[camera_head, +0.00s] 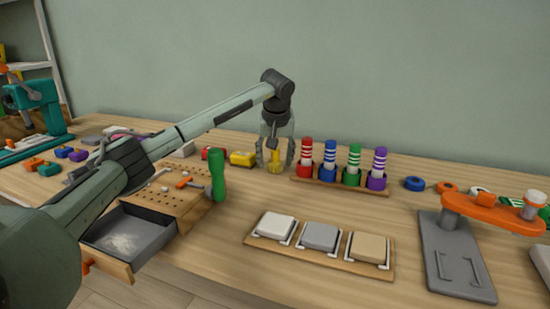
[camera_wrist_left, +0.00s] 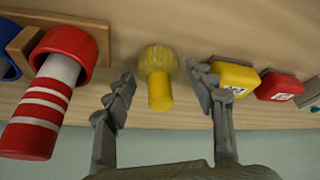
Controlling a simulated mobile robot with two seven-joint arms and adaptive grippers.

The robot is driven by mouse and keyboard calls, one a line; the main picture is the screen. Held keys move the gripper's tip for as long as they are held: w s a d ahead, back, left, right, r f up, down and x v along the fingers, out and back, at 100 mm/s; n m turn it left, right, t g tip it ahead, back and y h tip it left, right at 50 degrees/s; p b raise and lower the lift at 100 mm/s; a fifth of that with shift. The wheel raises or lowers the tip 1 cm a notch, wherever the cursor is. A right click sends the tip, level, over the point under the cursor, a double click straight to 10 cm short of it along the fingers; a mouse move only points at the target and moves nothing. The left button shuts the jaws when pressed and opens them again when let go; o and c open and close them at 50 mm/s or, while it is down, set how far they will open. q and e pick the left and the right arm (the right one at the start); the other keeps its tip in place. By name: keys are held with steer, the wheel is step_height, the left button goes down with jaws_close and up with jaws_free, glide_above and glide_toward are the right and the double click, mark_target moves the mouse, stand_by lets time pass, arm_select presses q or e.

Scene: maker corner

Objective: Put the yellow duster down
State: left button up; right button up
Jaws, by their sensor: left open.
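The yellow duster (camera_head: 275,166) stands on the table, left of the rack of coloured cylinders. In the left wrist view the duster (camera_wrist_left: 160,92) shows its short round handle towards me and its fuzzy yellow head against the table. My left gripper (camera_head: 276,158) comes down over it from above. Its two fingers (camera_wrist_left: 163,85) are spread, one on each side of the duster, with a visible gap to each finger. My right gripper is in neither view.
A rack (camera_head: 340,182) with red, blue, green and purple cylinders stands close on the right. A yellow block (camera_head: 242,159) and a red block (camera_head: 213,154) lie on the left. A pegboard drawer unit (camera_head: 170,198) and a tray of three pads (camera_head: 316,256) are nearer.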

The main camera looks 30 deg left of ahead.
arm_select(q)
steer(key=shift+r, duration=0.1)
steer(key=v, duration=1.2)
